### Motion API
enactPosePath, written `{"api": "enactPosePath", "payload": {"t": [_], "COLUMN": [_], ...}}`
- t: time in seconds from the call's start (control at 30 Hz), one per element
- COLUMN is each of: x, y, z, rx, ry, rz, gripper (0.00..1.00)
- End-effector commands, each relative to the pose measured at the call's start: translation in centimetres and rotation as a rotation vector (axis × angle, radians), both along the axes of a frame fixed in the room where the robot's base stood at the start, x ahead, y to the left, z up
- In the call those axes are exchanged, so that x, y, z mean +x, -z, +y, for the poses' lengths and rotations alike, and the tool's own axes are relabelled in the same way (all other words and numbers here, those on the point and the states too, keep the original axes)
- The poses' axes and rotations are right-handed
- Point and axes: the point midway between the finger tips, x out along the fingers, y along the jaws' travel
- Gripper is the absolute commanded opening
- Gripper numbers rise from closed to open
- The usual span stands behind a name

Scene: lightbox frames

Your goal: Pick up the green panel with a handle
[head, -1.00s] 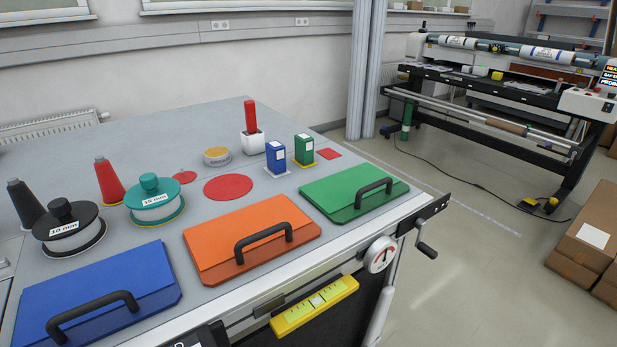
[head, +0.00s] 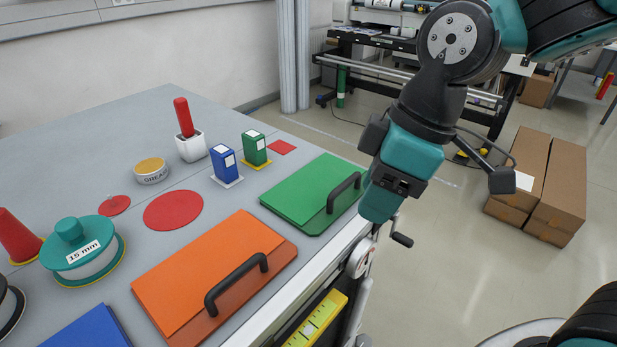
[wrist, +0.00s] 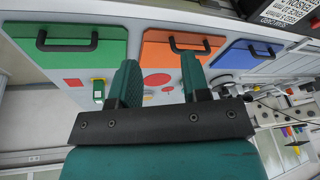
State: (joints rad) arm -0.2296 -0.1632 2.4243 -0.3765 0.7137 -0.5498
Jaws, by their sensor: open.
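The green panel (head: 300,192) lies flat near the table's right edge in the head view, with its black handle (head: 344,192) on the side by the edge. My gripper (head: 378,205) hangs just right of the panel, beyond the table edge, and partly overlaps its handle side in the picture. In the wrist view my gripper (wrist: 160,85) has its two fingers wide apart with nothing between them. The green panel (wrist: 55,52) shows there at upper left, with its handle along the top.
An orange panel (head: 185,275) with a black handle lies beside the green one. Blue (head: 224,160) and green (head: 254,147) boxes stand behind it. A yellow level (head: 318,318) and a crank (head: 401,239) stick out along the table's edge. Cardboard boxes (head: 550,185) stand on the floor at right.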

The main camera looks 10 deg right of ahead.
Motion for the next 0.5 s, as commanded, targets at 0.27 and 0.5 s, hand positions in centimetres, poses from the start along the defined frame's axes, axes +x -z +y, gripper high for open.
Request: {"api": "enactPosePath", "payload": {"t": [0.27,0.5], "x": [10.3,14.7], "y": [-3.2,-3.4], "z": [-2.6,-4.7], "rx": [-0.175,-0.274], "ry": [-0.677,-1.034], "rz": [-0.237,-0.313], "gripper": [0.43,0.43]}}
